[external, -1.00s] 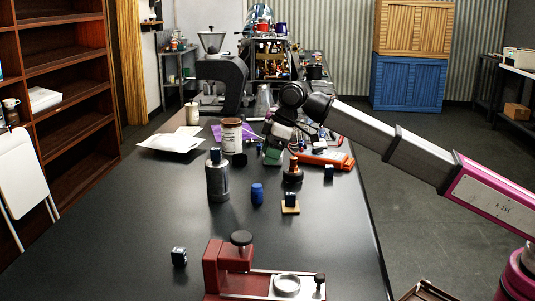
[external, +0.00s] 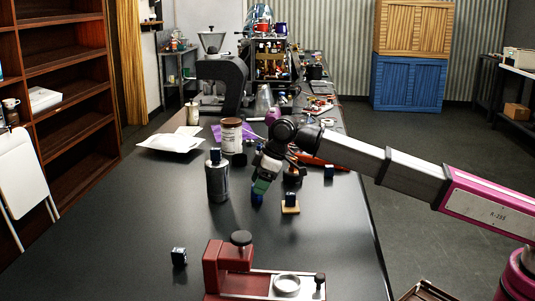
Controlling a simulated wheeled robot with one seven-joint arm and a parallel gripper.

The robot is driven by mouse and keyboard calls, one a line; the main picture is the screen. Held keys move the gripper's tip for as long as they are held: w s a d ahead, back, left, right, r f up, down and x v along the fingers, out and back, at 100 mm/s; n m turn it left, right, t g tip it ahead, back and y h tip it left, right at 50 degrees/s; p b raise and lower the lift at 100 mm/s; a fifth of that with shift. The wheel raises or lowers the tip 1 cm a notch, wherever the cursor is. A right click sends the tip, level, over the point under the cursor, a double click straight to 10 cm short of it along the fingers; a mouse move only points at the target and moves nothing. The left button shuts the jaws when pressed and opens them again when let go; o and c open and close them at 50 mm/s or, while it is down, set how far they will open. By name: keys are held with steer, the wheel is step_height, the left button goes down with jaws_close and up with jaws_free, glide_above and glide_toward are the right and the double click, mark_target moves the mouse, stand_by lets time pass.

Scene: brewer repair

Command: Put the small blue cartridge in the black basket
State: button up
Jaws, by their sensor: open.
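A small blue cylinder (external: 257,199), which looks like the blue cartridge, stands upright on the black table (external: 120,225). My gripper (external: 261,188) is open, pointing down right over it, and hides its upper part. I cannot tell whether the fingers are around it or just above or in front of it. No black basket can be clearly made out; only the corner of a dark, brown-rimmed container (external: 428,288) shows at the bottom right edge.
A grey canister (external: 217,182) stands close left of the gripper. A small dark cube on a wooden block (external: 290,206) is close right. Another dark cube (external: 179,257) and a red clamp device (external: 228,262) are nearer. The table's front left is clear.

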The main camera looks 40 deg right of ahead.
steer(key=shift+w+a+f, duration=0.15)
steer(key=shift+a+f, duration=0.05)
steer(key=shift+f, duration=0.3)
steer(key=c, duration=1.1)
steer(key=shift+o, duration=0.2)
steer(key=shift+r, duration=0.15)
